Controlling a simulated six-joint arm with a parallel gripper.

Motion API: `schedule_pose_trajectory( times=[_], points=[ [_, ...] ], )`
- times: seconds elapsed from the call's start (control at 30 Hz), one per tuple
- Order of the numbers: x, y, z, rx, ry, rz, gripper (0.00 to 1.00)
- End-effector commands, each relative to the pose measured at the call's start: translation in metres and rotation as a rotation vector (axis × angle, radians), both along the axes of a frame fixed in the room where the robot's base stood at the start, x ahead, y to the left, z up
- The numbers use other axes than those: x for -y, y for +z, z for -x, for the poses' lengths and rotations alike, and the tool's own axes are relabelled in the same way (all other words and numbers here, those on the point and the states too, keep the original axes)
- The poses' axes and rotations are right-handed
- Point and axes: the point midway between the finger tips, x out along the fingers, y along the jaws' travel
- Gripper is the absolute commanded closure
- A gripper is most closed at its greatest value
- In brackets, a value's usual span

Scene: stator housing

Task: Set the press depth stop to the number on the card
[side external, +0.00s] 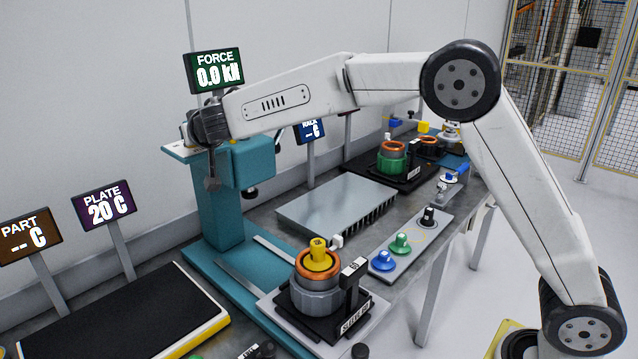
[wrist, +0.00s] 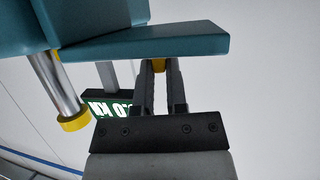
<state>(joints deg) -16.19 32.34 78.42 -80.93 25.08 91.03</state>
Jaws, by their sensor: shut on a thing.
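The teal press (side external: 215,215) stands at the left of the bench. My gripper (wrist: 158,72) is at the press head, with its fingers shut on a small yellow piece (wrist: 158,64) beside a teal plate (wrist: 150,44). I cannot tell for sure that this piece is the depth stop. In the side view my wrist is at the top of the press and the fingertips are hidden. A silver rod (wrist: 58,85) with a yellow collar (wrist: 75,122) is nearby. The force display (side external: 215,72) reads 0.0 kN. I cannot make out a card with a number.
A fixture with a copper-ringed housing (side external: 317,290) and yellow plug stands before the press. A finned metal plate (side external: 335,208) lies behind. A tray holds blue, green and black knobs (side external: 400,243). A black hot plate (side external: 125,318) lies front left; its display (side external: 105,204) reads 20 C.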

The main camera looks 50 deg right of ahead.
Motion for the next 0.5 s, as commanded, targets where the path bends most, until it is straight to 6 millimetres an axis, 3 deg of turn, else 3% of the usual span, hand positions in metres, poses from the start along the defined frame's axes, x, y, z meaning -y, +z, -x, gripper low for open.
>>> schedule_pose_trajectory(
  times=[0.5],
  points=[
    [0.0052, 0.0010, 0.0003, 0.001, 0.226, -0.001, 1.00]
  ],
)
